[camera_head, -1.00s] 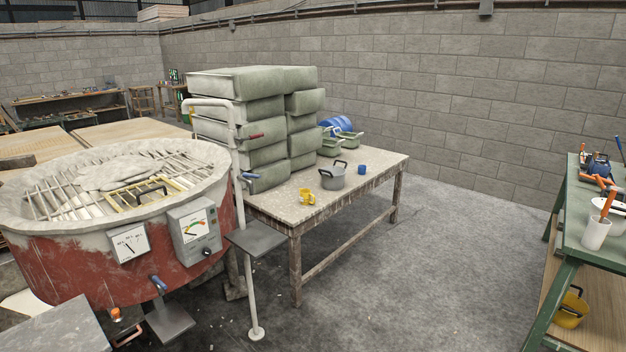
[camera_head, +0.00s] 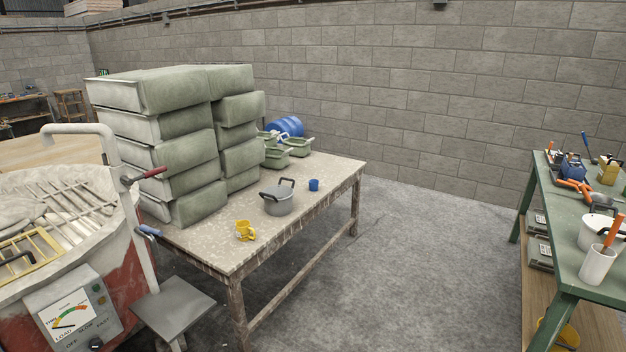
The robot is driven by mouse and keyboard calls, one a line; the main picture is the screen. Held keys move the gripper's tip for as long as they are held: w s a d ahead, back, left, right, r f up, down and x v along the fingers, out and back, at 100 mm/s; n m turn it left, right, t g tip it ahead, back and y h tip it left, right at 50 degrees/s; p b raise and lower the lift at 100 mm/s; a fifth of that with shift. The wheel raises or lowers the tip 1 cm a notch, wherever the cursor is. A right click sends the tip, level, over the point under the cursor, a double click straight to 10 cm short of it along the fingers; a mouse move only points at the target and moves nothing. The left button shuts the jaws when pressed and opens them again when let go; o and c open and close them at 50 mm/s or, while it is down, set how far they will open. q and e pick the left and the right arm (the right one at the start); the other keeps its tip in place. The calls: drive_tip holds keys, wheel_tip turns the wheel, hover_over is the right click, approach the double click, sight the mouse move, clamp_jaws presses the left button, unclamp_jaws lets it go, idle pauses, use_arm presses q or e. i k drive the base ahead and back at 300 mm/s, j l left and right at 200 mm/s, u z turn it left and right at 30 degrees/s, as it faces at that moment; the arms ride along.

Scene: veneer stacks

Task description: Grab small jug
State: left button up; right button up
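A small yellow jug (camera_head: 245,230) stands near the front edge of the worn table (camera_head: 214,247). To its right on the same table are a grey pot (camera_head: 279,202) with dark handles and a small blue cup (camera_head: 313,185). Neither of my grippers shows in the head view.
Grey-green stacked blocks (camera_head: 180,150) fill the table's left side, with green trays (camera_head: 297,147) and a blue drum (camera_head: 286,127) behind. A red mixer (camera_head: 110,270) stands at the left. A green workbench (camera_head: 572,235) with tools is at the right. The floor between is clear.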

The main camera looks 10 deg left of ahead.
sight(247, 232)
drive_tip(key=i+u, duration=0.2)
drive_tip(key=i, duration=0.3)
drive_tip(key=i+l+u, duration=0.15)
drive_tip(key=i, duration=0.3)
drive_tip(key=i+l+u, duration=0.2)
drive_tip(key=i, duration=0.25)
drive_tip(key=i+l+u, duration=0.15)
drive_tip(key=u, duration=0.3)
drive_tip(key=i+l+u, duration=0.25)
drive_tip(key=u, duration=0.2)
drive_tip(key=i+l+u, duration=0.25)
drive_tip(key=u, duration=0.2)
drive_tip(key=i+l+u, duration=0.1)
drive_tip(key=l+u, duration=0.3)
drive_tip(key=i+l+u, duration=0.1)
drive_tip(key=l+u, duration=0.35)
